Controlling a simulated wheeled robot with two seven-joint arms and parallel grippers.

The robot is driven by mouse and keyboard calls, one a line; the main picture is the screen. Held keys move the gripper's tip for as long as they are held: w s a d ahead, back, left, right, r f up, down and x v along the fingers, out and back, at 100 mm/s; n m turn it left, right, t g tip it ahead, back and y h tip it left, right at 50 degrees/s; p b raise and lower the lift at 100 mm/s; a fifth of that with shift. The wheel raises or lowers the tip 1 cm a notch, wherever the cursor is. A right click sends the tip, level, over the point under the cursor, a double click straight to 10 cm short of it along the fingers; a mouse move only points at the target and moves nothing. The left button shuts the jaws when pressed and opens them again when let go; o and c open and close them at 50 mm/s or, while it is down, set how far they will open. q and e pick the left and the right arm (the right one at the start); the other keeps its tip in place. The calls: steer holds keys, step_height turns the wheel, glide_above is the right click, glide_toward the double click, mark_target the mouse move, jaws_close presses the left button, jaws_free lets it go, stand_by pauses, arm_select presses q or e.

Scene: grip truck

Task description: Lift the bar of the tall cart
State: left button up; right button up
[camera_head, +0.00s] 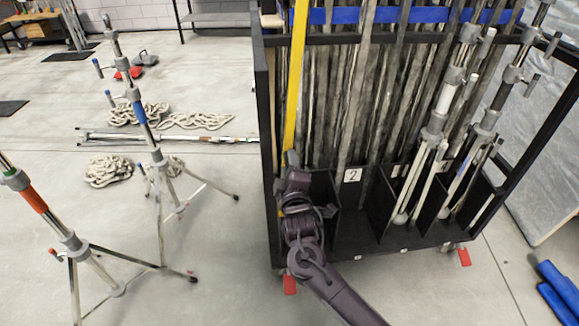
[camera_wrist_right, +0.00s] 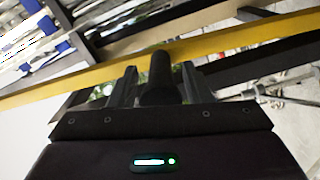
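The tall cart (camera_head: 262,120) is a black frame full of upright poles, at the right of the head view. A yellow bar (camera_head: 295,75) runs up its near left side. In the right wrist view the yellow bar (camera_wrist_right: 235,40) crosses just beyond the fingertips. My right gripper (camera_head: 291,160) is at the bar's lower visible part. In the wrist view its fingers (camera_wrist_right: 158,72) stand apart, with a dark rounded piece between them; I cannot tell what that piece is. Contact with the bar is unclear. The bar's lower end is hidden behind my right arm. My left gripper is out of view.
Light stands (camera_head: 155,150) and another with an orange band (camera_head: 70,240) spread their legs on the left floor. Coiled ropes (camera_head: 108,171) lie behind them. Metal stands (camera_head: 430,140) fill the cart's right bays. Blue rolls (camera_head: 558,285) lie at the lower right.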

steer(key=shift+s+f, duration=0.1)
steer(key=shift+s, duration=0.05)
steer(key=shift+s+d, duration=0.1)
steer(key=shift+s, duration=0.2)
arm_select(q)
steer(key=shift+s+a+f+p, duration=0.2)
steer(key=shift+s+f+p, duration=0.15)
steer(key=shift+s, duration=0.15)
arm_select(e)
steer(key=s+d, duration=0.1)
steer(key=s, duration=0.6)
steer(key=shift+d, duration=0.15)
steer(key=shift+w, duration=0.1)
